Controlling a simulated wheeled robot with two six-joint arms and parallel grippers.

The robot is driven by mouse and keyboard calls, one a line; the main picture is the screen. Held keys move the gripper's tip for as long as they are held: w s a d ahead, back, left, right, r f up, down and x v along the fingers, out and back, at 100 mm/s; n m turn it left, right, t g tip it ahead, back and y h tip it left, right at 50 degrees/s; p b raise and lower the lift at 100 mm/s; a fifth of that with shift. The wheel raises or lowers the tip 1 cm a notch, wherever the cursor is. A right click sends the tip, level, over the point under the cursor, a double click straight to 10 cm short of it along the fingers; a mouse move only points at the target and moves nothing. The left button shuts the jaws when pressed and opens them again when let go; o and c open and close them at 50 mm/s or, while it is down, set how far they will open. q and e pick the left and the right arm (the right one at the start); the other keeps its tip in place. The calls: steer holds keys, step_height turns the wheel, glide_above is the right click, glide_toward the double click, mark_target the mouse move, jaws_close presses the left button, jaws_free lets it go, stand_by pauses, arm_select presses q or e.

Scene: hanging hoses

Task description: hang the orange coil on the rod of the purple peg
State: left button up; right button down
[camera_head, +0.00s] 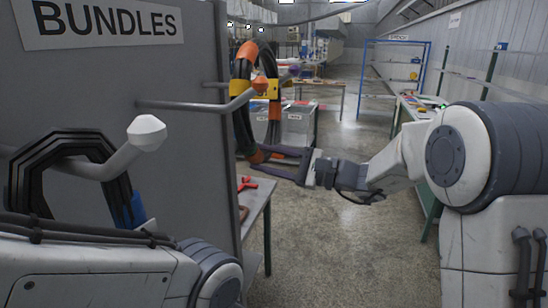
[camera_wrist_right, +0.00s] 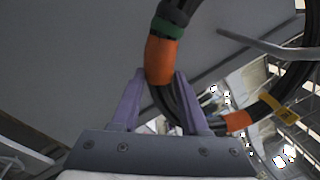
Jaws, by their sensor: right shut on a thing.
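The orange coil (camera_head: 246,53) is a dark hose loop with orange, yellow and green bands. A grey rod with an orange tip (camera_head: 260,84) crosses in front of the coil in the head view. Another rod (camera_head: 214,85) runs behind it toward the coil; its tip is not clear. My left gripper is outside the view.
The grey panel (camera_head: 110,80) with a BUNDLES sign fills the left. A peg with a white tip (camera_head: 147,132) sticks out near a black coil (camera_head: 75,150) with a blue band. A table (camera_head: 255,205) with a red item stands below. Open floor (camera_head: 330,240) lies at the centre.

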steer(key=shift+a, duration=0.35)
steer(key=shift+w+a+f+b, duration=0.1)
steer(key=shift+a+f+b, duration=0.05)
steer(key=shift+f+b, duration=0.35)
steer(key=shift+w+a+f+b, duration=0.1)
steer(key=shift+a+f+b, duration=0.05)
steer(key=shift+f+b, duration=0.35)
steer(key=shift+w+a+f+b, duration=0.2)
steer(key=shift+a+f+b, duration=0.35)
steer(key=shift+f+b, duration=0.5)
steer(key=shift+r, duration=0.2)
